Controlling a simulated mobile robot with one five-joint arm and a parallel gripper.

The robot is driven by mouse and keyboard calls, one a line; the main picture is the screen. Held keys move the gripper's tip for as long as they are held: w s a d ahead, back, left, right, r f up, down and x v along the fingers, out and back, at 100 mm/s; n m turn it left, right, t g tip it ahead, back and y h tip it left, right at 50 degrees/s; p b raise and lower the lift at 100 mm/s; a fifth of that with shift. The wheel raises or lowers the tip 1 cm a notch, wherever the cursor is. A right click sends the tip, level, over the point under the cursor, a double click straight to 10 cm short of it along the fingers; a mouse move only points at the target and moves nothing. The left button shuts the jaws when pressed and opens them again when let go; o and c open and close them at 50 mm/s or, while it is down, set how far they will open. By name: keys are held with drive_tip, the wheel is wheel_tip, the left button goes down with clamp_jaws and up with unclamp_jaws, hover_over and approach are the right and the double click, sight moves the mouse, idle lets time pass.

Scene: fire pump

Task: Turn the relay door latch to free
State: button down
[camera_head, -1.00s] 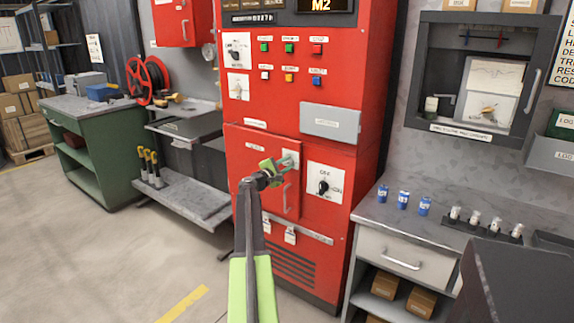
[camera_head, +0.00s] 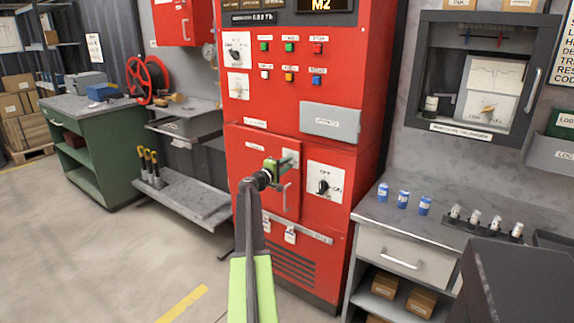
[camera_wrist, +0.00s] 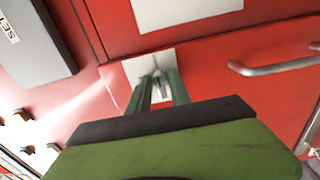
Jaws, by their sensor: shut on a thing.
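The relay door (camera_head: 262,176) is a red panel on the front of the red cabinet, and it looks shut. Its latch (camera_wrist: 157,75) is a small grey knob on a pale square plate (camera_wrist: 136,73), seen near the top middle of the wrist view. My gripper (camera_head: 283,162) is at the latch, with green fingers on either side of it in the wrist view (camera_wrist: 160,88). It is shut on the latch. In the head view the fingers hide most of the latch, so its exact turn angle is hard to tell.
A door handle (camera_wrist: 275,66) stands beside the latch. Right of the door is a white OFF/ON switch plate (camera_head: 325,183) with a black knob. A grey box (camera_head: 330,122) juts out above. A bench (camera_head: 430,222) with blue cans stands at the right.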

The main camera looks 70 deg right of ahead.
drive_tip(key=shift+s, duration=0.2)
drive_tip(key=c, duration=1.5)
unclamp_jaws()
drive_tip(key=v, duration=1.7)
drive_tip(key=shift+a, duration=0.2)
drive_tip(key=shift+w, duration=0.15)
